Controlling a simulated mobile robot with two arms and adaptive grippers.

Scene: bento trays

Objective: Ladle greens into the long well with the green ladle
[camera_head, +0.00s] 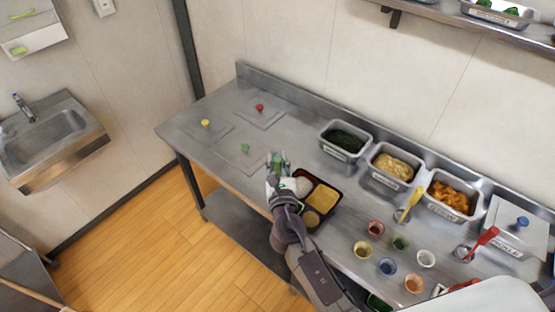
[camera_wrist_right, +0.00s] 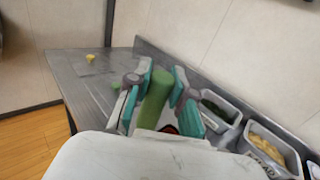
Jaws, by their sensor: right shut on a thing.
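My right gripper (camera_head: 278,163) is shut on the green ladle's handle (camera_wrist_right: 154,100), which stands up between the two teal-padded fingers in the right wrist view. The gripper is over the left edge of the dark bento tray (camera_head: 341,194). The ladle's bowl is hidden behind the gripper and wrist, so I cannot tell whether it holds greens. The tray has yellow food in one well and an orange-brown filling in a smaller one; part of it is hidden by my arm. The metal bin of dark greens (camera_head: 345,139) stands behind and right of the tray.
Several small cups stand in front. Lids with coloured knobs lie on the left counter.

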